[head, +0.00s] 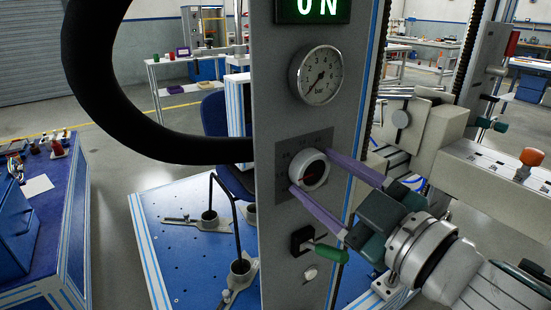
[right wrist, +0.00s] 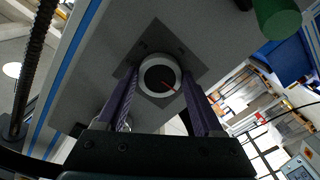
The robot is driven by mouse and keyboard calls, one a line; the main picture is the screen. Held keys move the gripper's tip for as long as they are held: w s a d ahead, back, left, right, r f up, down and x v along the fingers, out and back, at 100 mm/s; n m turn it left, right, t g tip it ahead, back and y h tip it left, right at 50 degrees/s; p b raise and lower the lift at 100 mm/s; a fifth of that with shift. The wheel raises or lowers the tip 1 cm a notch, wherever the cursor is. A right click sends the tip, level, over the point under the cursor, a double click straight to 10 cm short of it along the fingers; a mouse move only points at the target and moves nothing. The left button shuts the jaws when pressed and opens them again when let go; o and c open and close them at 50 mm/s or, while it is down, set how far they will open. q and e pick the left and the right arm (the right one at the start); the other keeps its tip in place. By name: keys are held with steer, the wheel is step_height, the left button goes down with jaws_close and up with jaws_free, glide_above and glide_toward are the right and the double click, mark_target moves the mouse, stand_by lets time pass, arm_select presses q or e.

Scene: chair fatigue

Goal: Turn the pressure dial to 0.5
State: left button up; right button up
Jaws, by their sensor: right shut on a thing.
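The pressure dial (head: 315,170) is a round knob with a white rim and dark red-marked face, on a dark square plate on the grey column. My right gripper (head: 311,173) comes in from the lower right, its two purple fingers on opposite sides of the dial, shut on it. In the right wrist view the dial (right wrist: 160,75) sits between the fingertips, with a red pointer slanting toward the lower right. The scale marks around it are too small to read. A round gauge (head: 316,74) above has its needle toward the lower left. My left gripper is not in view.
A green-handled lever (head: 330,252) sits just below my right gripper, with a small white knob (head: 310,274) under it. A lit green ON display (head: 312,10) tops the column. A thick black hose (head: 100,80) curves at the left. A blue perforated base (head: 185,262) lies below.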

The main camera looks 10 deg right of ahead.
steer(key=shift+n, duration=1.6)
steer(key=shift+r, duration=0.1)
steer(key=o, duration=1.4)
steer(key=shift+s, duration=0.1)
steer(key=v, duration=0.9)
steer(key=shift+s+d+b, duration=0.15)
steer(key=shift+s+b, duration=0.2)
